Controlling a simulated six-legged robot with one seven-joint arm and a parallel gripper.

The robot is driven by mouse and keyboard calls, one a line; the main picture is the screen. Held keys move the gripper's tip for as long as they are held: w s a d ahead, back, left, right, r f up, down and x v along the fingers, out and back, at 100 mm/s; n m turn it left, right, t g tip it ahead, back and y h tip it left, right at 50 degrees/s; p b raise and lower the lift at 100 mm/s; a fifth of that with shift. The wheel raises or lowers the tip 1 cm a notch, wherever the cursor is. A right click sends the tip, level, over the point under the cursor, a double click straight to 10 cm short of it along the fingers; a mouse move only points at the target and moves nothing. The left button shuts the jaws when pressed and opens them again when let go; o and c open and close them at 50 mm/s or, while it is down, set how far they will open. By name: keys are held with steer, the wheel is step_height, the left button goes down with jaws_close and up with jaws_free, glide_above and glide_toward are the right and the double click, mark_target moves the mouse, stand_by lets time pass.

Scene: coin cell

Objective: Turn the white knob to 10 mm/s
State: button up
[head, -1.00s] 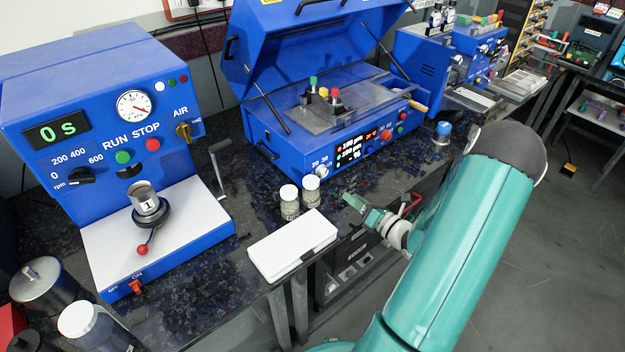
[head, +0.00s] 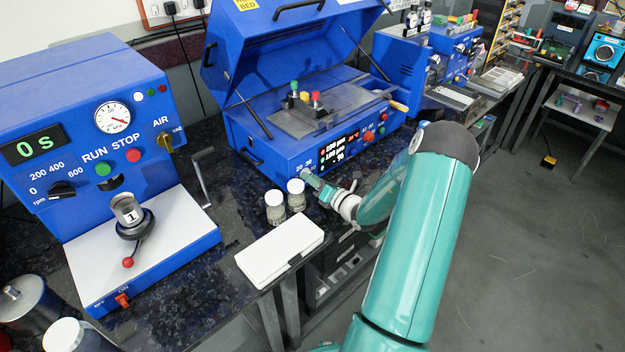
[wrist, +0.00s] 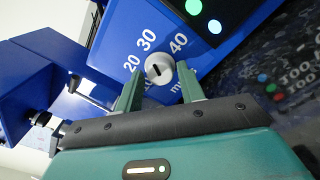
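The white knob (wrist: 159,69) is on the blue front panel of the open-lidded coating machine (head: 275,150). The wrist view shows it round, with a short dark mark on its face; I cannot tell which value the mark points to. The numbers 20, 30 and 40 show around it; the 10 does not show clearly. My gripper (wrist: 159,84) is open, one finger at each side of the knob in that picture. I cannot tell whether the fingers touch it. In the head view my gripper (head: 312,182) is at the panel's lower left corner and covers most of the knob.
Two small jars (head: 296,195) and a white box (head: 280,250) stand on the dark bench close to my gripper. A blue spin coater (head: 85,130) stands at the left. The raised lid (head: 290,50) is above the machine. Open floor lies at the right.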

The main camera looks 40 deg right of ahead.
steer(key=shift+w, duration=0.25)
steer(key=c, duration=0.7)
